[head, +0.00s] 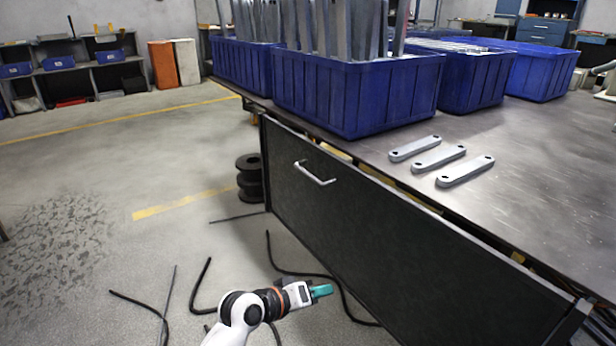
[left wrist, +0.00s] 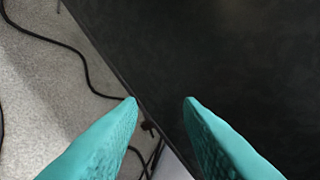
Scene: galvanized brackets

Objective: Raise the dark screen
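The dark screen (head: 375,230) is a large black panel standing along the near side of the metal table. A pale bar handle (head: 314,173) sits near its upper left part. My left gripper (head: 322,291) is low in front of the panel, below and apart from the handle. In the left wrist view its two teal fingers (left wrist: 161,100) are spread with nothing between them. The dark panel (left wrist: 240,50) fills the right of that view, its edge running diagonally past the fingertips. My right gripper is in neither view.
The metal table (head: 540,190) bears three galvanized brackets (head: 438,158) and several blue crates (head: 355,98), the nearest holding upright metal parts. Black cables (head: 205,285) lie on the floor. Dark stacked rings (head: 249,178) stand beside the table's far corner. Floor to the left is mostly open.

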